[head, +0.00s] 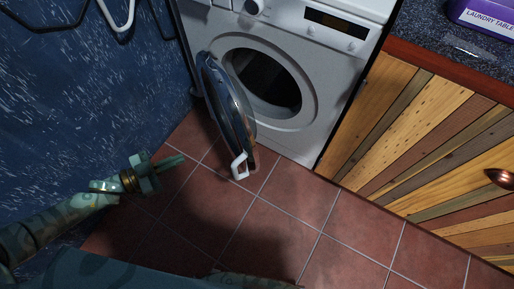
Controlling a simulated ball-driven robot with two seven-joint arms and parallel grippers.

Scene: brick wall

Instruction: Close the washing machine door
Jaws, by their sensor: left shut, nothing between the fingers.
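The white washing machine (326,78) stands against the far wall with its dark drum opening showing. Its round door (229,103) is open, swung out to the left and toward me. The door's white handle (240,166) is at the door's lower, near edge. My left gripper (179,160) is shut and empty, to the left of the door and apart from the handle. My right gripper is not in view; a small part of one of my arms shows at the bottom edge.
A wooden cabinet (419,146) with a dark countertop (440,40) stands right of the machine, and a purple laundry tablet box (484,18) sits on it. A blue wall (75,110) with hangers is at left. The red tile floor (300,225) is clear.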

